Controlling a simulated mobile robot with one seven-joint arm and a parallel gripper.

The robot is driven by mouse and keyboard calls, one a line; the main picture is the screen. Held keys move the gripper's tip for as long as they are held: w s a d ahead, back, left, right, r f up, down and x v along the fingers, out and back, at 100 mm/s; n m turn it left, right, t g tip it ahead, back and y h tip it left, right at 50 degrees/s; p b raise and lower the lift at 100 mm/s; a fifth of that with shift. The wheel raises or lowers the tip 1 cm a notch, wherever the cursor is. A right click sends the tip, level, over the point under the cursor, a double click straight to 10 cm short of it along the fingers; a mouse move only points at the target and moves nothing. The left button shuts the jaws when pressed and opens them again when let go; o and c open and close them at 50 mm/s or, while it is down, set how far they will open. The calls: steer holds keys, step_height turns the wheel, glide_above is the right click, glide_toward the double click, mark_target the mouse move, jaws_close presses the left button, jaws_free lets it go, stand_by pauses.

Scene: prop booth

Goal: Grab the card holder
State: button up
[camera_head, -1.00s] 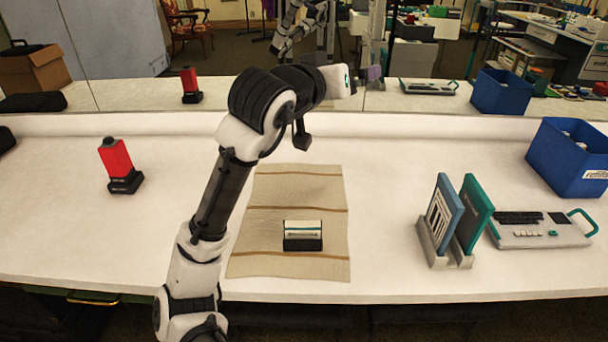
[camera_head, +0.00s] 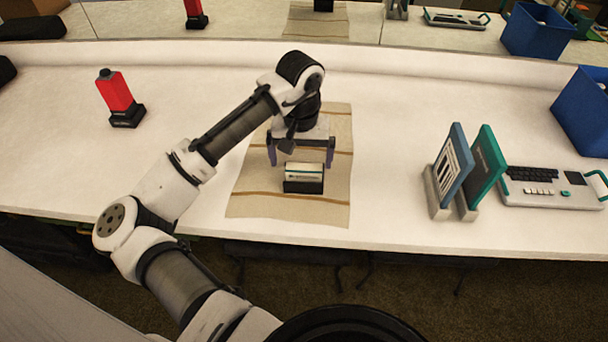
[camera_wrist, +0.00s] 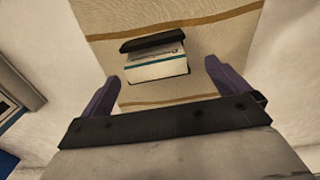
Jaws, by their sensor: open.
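The card holder (camera_head: 303,187) is a small black holder with a stack of white, teal-edged cards (camera_head: 304,171) in it. It sits on a beige striped cloth on the white counter. In the wrist view the black holder (camera_wrist: 152,41) shows behind the white cards (camera_wrist: 157,66), just beyond and between the fingers. My gripper (camera_head: 301,160) is open above the cloth, with one purple-grey finger to each side and the holder a little nearer the counter's front edge. In the wrist view my gripper (camera_wrist: 166,88) is empty, and its fingers do not touch the holder.
The beige cloth (camera_head: 255,200) has free room around it. A red and black device (camera_head: 117,97) stands at left. Two upright panels in a grey stand (camera_head: 437,196), a keyboard-like device (camera_head: 552,188) and a blue bin (camera_head: 585,110) are at right. A mirror lines the back.

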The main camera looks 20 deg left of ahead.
mark_target(304, 168)
steer(key=shift+w+d+f+p, duration=0.1)
steer(key=shift+f+p, duration=0.15)
steer(key=shift+f, duration=0.75)
steer(key=shift+s+d+f+p, duration=0.1)
steer(key=shift+d+f+p, duration=0.1)
steer(key=shift+f, duration=0.75)
steer(key=shift+w+d+f+p, duration=0.1)
steer(key=shift+f+p, duration=0.15)
steer(key=shift+f, duration=0.75)
steer(key=c, duration=1.1)
steer(key=shift+r, duration=0.1)
